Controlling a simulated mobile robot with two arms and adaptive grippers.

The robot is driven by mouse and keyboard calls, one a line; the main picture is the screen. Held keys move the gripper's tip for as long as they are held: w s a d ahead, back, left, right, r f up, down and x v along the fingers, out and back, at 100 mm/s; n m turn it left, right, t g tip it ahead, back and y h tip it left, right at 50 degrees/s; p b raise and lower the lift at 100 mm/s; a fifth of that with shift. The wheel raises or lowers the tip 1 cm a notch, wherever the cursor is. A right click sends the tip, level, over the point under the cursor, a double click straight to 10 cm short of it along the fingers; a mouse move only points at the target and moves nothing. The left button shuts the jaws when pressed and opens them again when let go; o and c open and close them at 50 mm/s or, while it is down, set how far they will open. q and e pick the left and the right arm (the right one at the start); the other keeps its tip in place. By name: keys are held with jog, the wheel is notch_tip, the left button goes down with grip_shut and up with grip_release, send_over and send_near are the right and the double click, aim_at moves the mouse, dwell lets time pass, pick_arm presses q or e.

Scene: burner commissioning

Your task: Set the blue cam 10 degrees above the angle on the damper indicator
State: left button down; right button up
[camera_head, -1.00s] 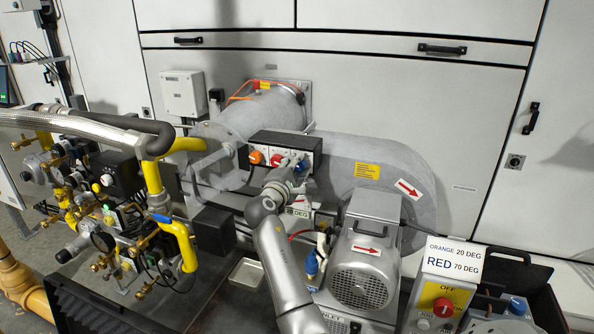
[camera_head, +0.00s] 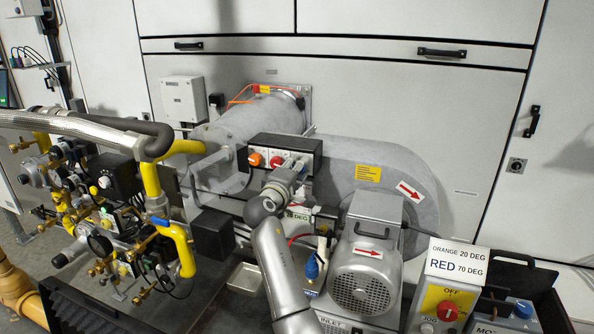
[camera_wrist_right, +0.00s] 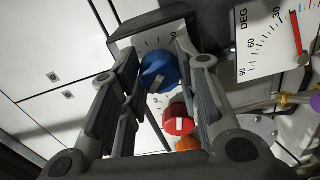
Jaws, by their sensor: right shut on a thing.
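The blue cam (camera_wrist_right: 158,72) is a round knob on a white dial with black ticks, between my right fingers (camera_wrist_right: 160,75) in the right wrist view. My right gripper is shut on it. In the head view my right gripper (camera_head: 299,170) hides the blue cam. The red cam (camera_head: 277,163) and orange cam (camera_head: 255,159) sit beside it on the black box. The damper indicator (camera_wrist_right: 265,45) is a white DEG scale with a red pointer (camera_wrist_right: 297,33). The pointer lies past the 30 label, away from 60 and 90. My left gripper is out of view.
A card (camera_head: 456,263) reads ORANGE 20 DEG, RED 70 DEG. It stands above a yellow panel with a red knob (camera_head: 447,311). The grey fan motor (camera_head: 364,270) is right of my arm. Yellow gas pipes and valves (camera_head: 155,190) fill the left side.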

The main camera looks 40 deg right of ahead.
jog(key=shift+f, duration=0.1)
jog(key=o, duration=1)
jog(key=shift+a, duration=0.1)
jog(key=v, duration=1.2)
